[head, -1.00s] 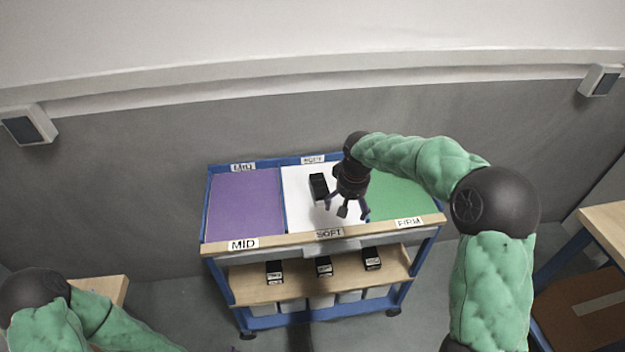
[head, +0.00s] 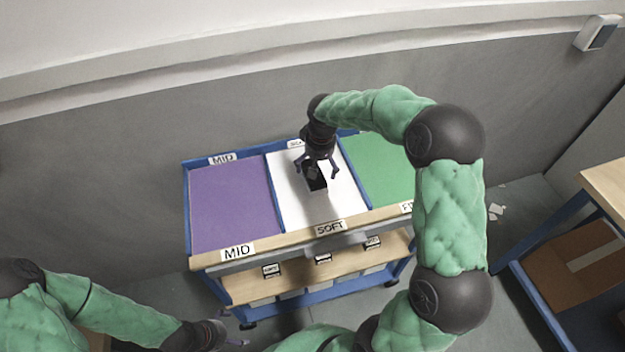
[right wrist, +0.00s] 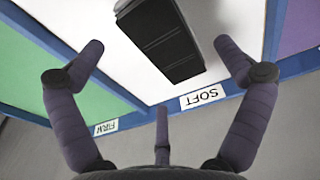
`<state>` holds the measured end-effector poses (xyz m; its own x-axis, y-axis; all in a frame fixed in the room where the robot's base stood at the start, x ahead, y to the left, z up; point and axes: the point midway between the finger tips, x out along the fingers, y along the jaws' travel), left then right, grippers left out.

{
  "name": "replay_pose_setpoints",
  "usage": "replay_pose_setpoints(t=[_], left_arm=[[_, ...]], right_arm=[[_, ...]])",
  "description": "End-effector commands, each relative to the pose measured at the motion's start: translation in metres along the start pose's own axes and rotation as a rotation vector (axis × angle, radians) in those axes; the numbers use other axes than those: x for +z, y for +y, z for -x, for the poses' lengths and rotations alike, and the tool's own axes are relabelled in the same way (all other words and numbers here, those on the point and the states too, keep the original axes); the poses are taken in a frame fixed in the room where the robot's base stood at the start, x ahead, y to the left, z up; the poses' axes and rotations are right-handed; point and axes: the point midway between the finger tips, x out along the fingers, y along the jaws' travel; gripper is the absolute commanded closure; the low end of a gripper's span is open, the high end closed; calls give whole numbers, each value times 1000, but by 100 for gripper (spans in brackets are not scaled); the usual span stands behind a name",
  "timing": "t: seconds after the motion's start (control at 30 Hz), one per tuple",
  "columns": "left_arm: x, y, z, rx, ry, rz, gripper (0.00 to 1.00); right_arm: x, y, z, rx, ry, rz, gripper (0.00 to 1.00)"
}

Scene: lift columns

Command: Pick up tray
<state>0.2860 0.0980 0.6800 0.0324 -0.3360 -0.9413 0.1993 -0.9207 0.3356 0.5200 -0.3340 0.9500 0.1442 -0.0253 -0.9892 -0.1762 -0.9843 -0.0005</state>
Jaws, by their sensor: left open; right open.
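A black, ribbed box-like object (head: 317,181) lies on the white SOFT section (head: 288,203) of the cart top. It also shows in the right wrist view (right wrist: 162,40); I cannot tell whether it is the tray. My right gripper (head: 317,171) is open above it, with its fingers to either side. In the right wrist view the fingers (right wrist: 160,46) look apart from the object and nothing is between them in their grip. My left gripper (head: 234,328) is open and empty at the bottom left, in front of the cart and away from its top.
The blue-edged cart has a purple MID section (head: 230,205) on the left and a green section (head: 378,170) on the right. Its lower shelf (head: 240,287) holds small labelled dark items. A blue-framed table with a cardboard box (head: 575,262) stands at the right.

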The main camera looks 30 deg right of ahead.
Motion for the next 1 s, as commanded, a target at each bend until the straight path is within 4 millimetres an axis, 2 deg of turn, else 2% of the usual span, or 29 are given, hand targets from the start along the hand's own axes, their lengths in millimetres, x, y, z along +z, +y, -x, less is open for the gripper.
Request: replay_pose_setpoints(t=[0.23, 0.5, 0.77, 0.83, 0.97, 1.0], left_arm=[[-1, -2, -7, 0, 1, 0, 0], [-1, -7, -20, 0, 1, 0, 0], [-1, -7, -20, 0, 1, 0, 0], [-1, -7, -19, 0, 1, 0, 0], [-1, -7, -20, 0, 1, 0, 0], [-1, -7, -20, 0, 1, 0, 0]], right_arm=[[0, 1, -18, 1, 1, 0, 0], [0, 2, -54, 0, 0, 1, 0], [-1, 2, -57, 0, 3, 0, 0], [-1, 2, -57, 0, 3, 0, 14], [-1, 2, -57, 0, 2, 0, 51], [-1, 2, -57, 0, 2, 0, 54]])
